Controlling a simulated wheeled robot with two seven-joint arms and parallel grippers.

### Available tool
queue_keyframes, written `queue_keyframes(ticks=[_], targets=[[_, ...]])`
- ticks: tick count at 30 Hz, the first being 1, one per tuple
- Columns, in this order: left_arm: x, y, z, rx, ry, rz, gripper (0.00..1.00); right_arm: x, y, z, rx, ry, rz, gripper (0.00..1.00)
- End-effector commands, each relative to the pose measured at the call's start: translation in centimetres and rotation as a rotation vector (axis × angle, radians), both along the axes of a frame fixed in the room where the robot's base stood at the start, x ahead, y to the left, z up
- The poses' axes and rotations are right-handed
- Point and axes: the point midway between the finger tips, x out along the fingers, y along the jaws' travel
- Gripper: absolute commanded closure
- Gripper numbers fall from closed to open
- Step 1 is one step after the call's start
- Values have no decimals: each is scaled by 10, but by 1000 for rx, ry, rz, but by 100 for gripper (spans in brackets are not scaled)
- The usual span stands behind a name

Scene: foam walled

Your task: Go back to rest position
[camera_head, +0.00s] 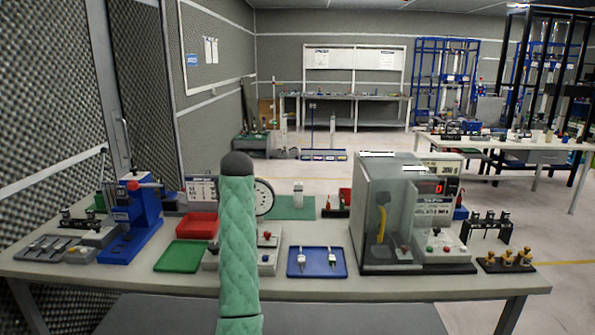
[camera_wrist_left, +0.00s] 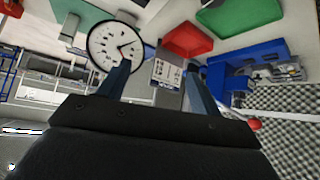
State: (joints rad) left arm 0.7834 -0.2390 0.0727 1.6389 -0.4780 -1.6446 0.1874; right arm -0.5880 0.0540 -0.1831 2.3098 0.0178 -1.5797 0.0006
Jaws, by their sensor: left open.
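My left gripper (camera_wrist_left: 157,75) shows in the left wrist view with its two dark fingers spread apart and nothing between them. The wrist view is turned over, with the table's things along its top. In the head view a green padded arm (camera_head: 238,240) of mine, with a dark rounded end, rises in front of the table (camera_head: 400,288). The fingers cannot be made out there. A round white dial (camera_wrist_left: 115,45) lies beyond the left finger in the wrist view; it is partly hidden behind the arm in the head view (camera_head: 264,197). My right gripper is in neither view.
A blue press (camera_head: 138,215), a red tray (camera_head: 198,225) and a green tray (camera_head: 181,256) stand left of the arm. A blue tray (camera_head: 317,262) with small parts and a clear-walled machine (camera_head: 385,210) stand right. Open floor (camera_head: 320,172) lies behind the table.

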Motion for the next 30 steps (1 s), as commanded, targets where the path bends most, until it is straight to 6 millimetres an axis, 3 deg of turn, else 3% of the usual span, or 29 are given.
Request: queue_keyframes(ticks=[5, 11, 30], targets=[[-39, -4, -24, 19, -49, -141, 36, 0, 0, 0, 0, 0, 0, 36], [-91, -14, -67, 31, -73, -275, 36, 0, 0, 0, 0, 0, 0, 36], [-280, -43, -228, -19, 34, -494, 36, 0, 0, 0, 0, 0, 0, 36]])
